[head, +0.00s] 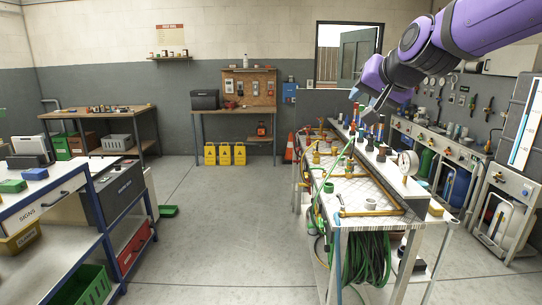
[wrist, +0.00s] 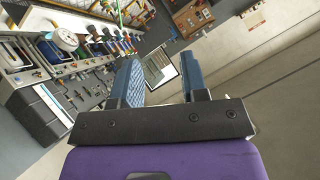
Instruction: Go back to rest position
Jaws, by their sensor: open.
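My purple arm reaches in from the upper right of the head view. My gripper (head: 365,100) is raised above the far part of the hose workbench (head: 385,228). In the wrist view my gripper (wrist: 166,82) shows its two blue finger pads set well apart, with nothing between them. Behind the gap, at a distance, is the doorway (wrist: 160,66). The gripper touches nothing that I can see.
The workbench carries brass fittings, a pressure gauge (head: 408,162) and a green hose coil (head: 367,258) below. A blue-framed cart (head: 60,210) stands at left. Yellow boxes (head: 225,154) sit under the back table (head: 235,110). The floor between (head: 225,215) is clear.

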